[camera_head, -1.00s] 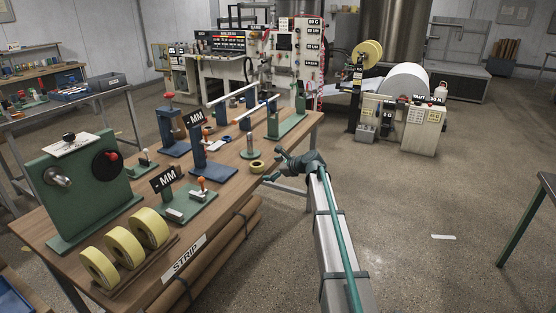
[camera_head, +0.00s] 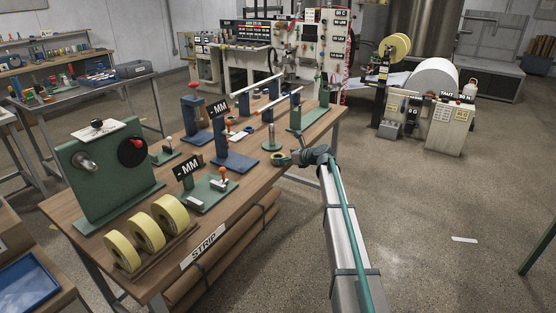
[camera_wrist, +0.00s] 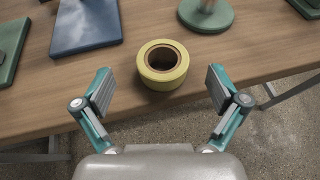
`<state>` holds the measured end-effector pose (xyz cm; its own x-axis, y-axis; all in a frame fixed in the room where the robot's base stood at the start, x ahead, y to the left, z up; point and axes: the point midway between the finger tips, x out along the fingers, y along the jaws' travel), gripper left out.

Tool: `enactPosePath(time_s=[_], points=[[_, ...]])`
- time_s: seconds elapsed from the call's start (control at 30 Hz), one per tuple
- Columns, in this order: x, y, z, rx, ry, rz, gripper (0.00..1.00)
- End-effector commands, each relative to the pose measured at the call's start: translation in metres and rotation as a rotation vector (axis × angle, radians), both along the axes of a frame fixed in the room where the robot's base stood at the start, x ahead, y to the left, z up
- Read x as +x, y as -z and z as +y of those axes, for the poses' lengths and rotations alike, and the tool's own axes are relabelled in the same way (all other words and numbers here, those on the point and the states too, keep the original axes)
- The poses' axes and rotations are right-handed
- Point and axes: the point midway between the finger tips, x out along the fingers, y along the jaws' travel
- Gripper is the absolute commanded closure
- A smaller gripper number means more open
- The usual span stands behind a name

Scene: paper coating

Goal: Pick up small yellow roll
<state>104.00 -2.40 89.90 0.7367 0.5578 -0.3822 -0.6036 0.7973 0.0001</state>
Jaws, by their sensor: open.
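The small yellow roll (camera_wrist: 162,84) lies flat near the front edge of the wooden table (camera_wrist: 130,112) in the wrist view, its brown core facing up. My gripper (camera_wrist: 160,88) is open, with its two fingers apart, one on each side of the roll's near part and short of it. Nothing is between the pads. In the head view the small yellow roll (camera_head: 283,158) sits at the table's right edge, beside my gripper (camera_head: 293,160), which partly overlaps it. I cannot tell from there whether they touch.
A round green base (camera_wrist: 207,12) stands just behind the roll, and a blue base (camera_wrist: 86,22) is to its left. In the head view, several larger yellow rolls (camera_head: 147,233) stand in a rack at the table's near end.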

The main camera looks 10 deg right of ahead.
Motion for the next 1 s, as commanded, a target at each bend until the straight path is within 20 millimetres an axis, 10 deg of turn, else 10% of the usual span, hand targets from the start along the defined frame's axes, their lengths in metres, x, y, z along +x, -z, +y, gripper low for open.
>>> enactPosePath(time_s=[0.6,1.0], points=[[0.036,0.019,0.023,0.000,0.000,0.000,0.04],[0.036,0.019,0.023,0.000,0.000,0.000,0.68]])
